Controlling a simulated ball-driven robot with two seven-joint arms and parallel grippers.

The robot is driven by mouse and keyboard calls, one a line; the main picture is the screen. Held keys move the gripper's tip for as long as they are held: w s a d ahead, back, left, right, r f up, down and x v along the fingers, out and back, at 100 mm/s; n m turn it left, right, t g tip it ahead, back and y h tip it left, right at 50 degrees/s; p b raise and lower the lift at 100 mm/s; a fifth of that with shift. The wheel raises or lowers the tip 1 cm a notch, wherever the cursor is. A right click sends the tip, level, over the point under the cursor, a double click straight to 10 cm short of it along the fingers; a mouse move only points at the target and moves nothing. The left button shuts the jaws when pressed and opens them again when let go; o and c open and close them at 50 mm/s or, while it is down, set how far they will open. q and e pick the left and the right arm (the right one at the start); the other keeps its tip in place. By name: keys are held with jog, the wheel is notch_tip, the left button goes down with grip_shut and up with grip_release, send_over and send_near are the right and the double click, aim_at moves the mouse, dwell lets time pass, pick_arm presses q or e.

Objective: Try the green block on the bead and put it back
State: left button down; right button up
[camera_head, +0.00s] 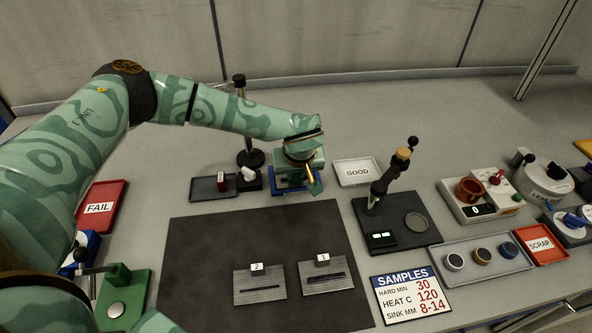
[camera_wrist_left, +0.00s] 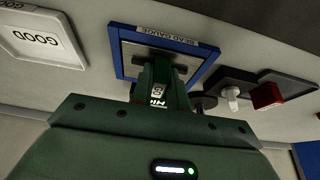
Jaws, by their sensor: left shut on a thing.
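My left gripper (camera_head: 308,172) is over the blue-rimmed tray (camera_head: 280,187) in the head view. In the left wrist view this tray (camera_wrist_left: 123,55) carries the label BEAD GAUGE. There my left gripper (camera_wrist_left: 160,72) is shut on the green block (camera_wrist_left: 158,92), which shows letters ending in MIN. The block is at the tray; whether it touches the floor of the tray I cannot tell. Two grey plates, labelled 2 (camera_head: 259,292) and 1 (camera_head: 326,283), each with a dark line along it, lie on the black mat (camera_head: 200,270). My right gripper is out of view.
A dark stand (camera_head: 391,183) rises further right. A red FAIL tray (camera_head: 103,206) is far left.

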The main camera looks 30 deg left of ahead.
pick_arm(q)
jog(key=shift+f+p, duration=0.1)
jog(key=shift+p, duration=0.2)
dwell(0.5)
dwell(0.4)
jog(key=c, duration=1)
grip_release()
jog(key=shift+o, duration=0.2)
notch_tip(320, 180, up, 8)
jog(key=p, duration=0.7)
jog(key=shift+s+f, duration=0.1)
